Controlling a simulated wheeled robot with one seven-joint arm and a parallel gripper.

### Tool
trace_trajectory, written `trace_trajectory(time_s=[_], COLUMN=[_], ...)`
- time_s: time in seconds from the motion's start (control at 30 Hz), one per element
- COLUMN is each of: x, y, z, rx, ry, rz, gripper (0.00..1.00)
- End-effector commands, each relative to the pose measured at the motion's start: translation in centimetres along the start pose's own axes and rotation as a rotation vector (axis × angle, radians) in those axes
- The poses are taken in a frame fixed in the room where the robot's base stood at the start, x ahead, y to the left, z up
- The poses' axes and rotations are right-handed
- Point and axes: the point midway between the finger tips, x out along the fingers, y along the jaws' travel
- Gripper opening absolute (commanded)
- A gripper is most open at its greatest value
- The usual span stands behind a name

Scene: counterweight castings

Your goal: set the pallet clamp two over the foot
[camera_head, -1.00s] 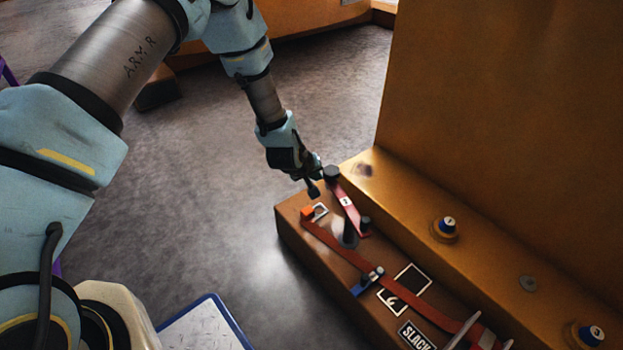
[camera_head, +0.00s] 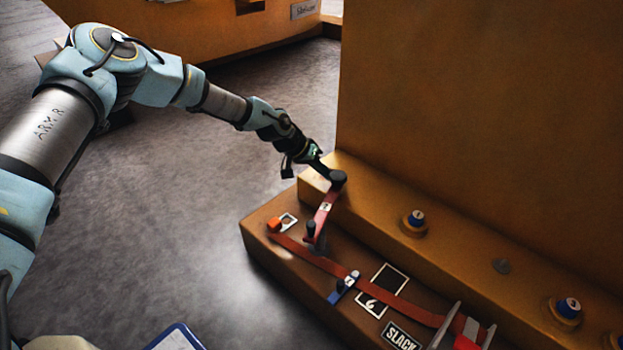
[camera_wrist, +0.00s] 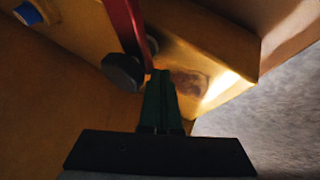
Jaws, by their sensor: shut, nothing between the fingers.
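The pallet clamp is a red bar (camera_head: 326,207) with a small white label too small to read. One end stands by a dark post (camera_head: 310,231) on the brown pallet (camera_head: 262,240). Its other end, with a round black knob (camera_head: 338,178), is over the near end of the ochre foot (camera_head: 375,196) of the casting; I cannot tell whether it touches. My gripper (camera_head: 325,172) is shut and empty, its fingertips against or just beside the knob. In the wrist view the dark green fingers (camera_wrist: 160,98) are together, right of the knob (camera_wrist: 123,72) and red bar (camera_wrist: 122,22).
A red strap (camera_head: 400,302) runs along the pallet past a blue holder (camera_head: 342,288) and a SLACK plate (camera_head: 401,336). Blue-capped studs (camera_head: 417,216) (camera_head: 568,307) stand on the foot. The tall ochre casting wall (camera_head: 480,120) rises behind. Grey floor (camera_head: 180,220) at left is clear.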

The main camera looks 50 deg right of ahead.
Motion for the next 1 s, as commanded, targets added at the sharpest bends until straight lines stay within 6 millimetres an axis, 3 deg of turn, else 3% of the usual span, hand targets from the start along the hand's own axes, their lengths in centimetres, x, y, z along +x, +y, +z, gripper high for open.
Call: trace_trajectory(time_s=[0.4,1.0], x=[2.4,3.1], y=[3.9,5.5], z=[-0.5,-0.3], rx=[0.212,0.207], ry=[-0.114,-0.112], rz=[0.112,0.114], gripper=[0.00,0.00])
